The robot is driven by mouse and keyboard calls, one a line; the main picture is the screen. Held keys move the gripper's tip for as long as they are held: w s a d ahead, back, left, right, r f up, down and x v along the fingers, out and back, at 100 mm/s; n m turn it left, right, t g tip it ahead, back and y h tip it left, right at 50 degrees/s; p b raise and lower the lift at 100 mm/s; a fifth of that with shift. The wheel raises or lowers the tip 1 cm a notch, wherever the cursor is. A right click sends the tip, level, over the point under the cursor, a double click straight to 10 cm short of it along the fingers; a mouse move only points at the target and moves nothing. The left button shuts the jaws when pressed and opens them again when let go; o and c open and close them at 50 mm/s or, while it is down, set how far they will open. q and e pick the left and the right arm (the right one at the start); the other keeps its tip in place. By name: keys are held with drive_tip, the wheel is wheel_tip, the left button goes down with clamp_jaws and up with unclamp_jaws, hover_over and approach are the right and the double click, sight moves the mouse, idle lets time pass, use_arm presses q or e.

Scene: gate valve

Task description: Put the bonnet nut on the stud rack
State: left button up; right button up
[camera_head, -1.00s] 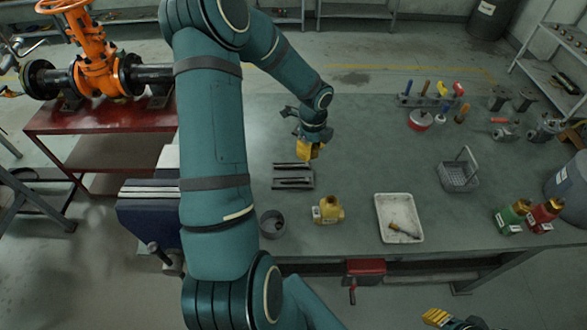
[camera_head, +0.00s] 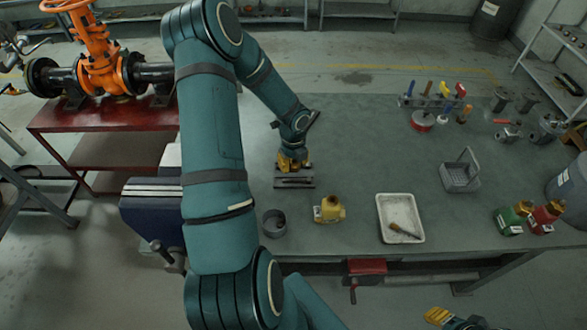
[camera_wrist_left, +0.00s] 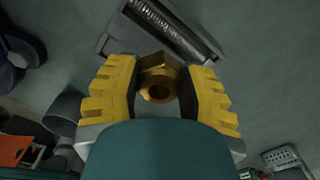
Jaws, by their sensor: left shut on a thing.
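The brass bonnet nut (camera_wrist_left: 160,82) sits between the yellow fingers of my left gripper (camera_wrist_left: 160,92) in the left wrist view, its round hole facing the camera. The gripper is shut on it. In the head view my left gripper (camera_head: 292,164) is low at the stud rack (camera_head: 294,182), over its far side, and the nut cannot be made out there. The grey rack also shows in the wrist view (camera_wrist_left: 208,48), just beyond the nut, with a threaded stud lying in it. I cannot tell whether nut and rack touch. My right gripper (camera_head: 438,316) shows only partly at the bottom edge.
A grey cup (camera_head: 274,223) and a yellow valve body (camera_head: 329,210) stand in front of the rack. A white tray (camera_head: 381,222) with a brush and a grey basket (camera_head: 460,178) lie to the right. The bench between the rack and basket is clear.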

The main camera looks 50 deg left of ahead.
sight(293, 169)
use_arm(q)
wheel_tip(293, 169, down, 3)
drive_tip(key=shift+r, duration=0.1)
drive_tip(key=shift+f+b, duration=0.2)
drive_tip(key=shift+b, duration=0.15)
drive_tip(key=o, duration=1.1)
drive_tip(key=shift+r, duration=0.45)
wheel_tip(293, 169, up, 12)
drive_tip(key=p, duration=0.2)
drive_tip(key=shift+f+p, duration=0.2)
drive_tip(key=shift+p, duration=0.2)
